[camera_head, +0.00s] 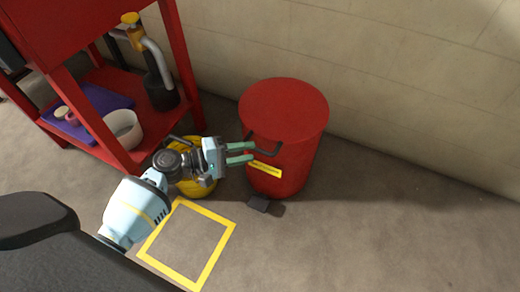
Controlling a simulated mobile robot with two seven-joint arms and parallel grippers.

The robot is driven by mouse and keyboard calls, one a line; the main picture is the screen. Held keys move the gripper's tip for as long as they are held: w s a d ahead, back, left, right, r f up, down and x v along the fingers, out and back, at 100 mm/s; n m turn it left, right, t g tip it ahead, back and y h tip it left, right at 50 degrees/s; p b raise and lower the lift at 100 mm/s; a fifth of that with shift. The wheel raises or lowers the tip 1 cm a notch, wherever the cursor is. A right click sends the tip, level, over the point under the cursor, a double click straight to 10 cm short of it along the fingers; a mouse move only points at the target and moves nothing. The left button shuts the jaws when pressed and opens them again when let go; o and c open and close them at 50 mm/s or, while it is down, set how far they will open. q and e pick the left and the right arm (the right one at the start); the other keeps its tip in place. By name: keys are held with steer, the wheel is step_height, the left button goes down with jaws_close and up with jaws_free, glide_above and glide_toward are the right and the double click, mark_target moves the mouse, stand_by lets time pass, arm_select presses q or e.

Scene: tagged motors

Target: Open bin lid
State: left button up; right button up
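A red round bin (296,172) stands on the floor near the wall. Its flat red lid (284,108) is down on top. A dark handle (268,151) sticks out at the bin's upper left, and a yellow label (266,170) is below it. A dark pedal (258,204) lies at the base. My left gripper (252,152) reaches in from the left with its two green fingers apart, at the handle. I cannot tell whether the fingers touch it. My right gripper is not in view.
A red shelf unit (184,62) stands at left, holding a white bowl (122,129), a purple item (100,98) and a dark bottle-like tool (160,92). A yellow round object (205,184) is behind my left arm. A yellow floor square (214,258) is in front. Floor at right is clear.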

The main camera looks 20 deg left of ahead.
mark_target(260, 149)
arm_select(q)
steer(key=shift+b+x, duration=0.45)
steer(key=shift+x, duration=1.85)
jaws_close()
